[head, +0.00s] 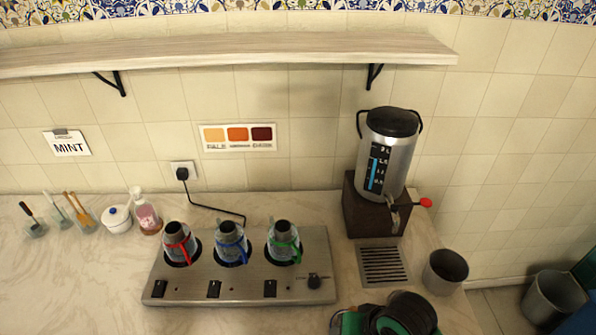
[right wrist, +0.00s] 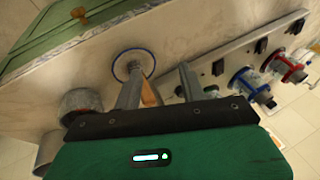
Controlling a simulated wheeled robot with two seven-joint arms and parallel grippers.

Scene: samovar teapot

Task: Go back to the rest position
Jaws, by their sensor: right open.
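My right gripper (right wrist: 160,78) is open in the right wrist view. Its two grey fingers stand apart above the counter, with a small light-brown piece seen between them that I cannot identify. A white disc with a blue rim (right wrist: 133,65) lies beyond the fingers. In the head view only a green and black part of my arm shows at the bottom right, in front of the counter, and its fingertips are hidden. My left gripper is not in view.
A warmer plate (head: 240,289) carries three glass teapots with red (head: 178,241), blue (head: 231,242) and green (head: 283,242) handles. A samovar (head: 406,165) stands on a brown base, behind a drip grate (head: 383,266) and grey cup (head: 445,270). A shelf (head: 240,52) spans the wall.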

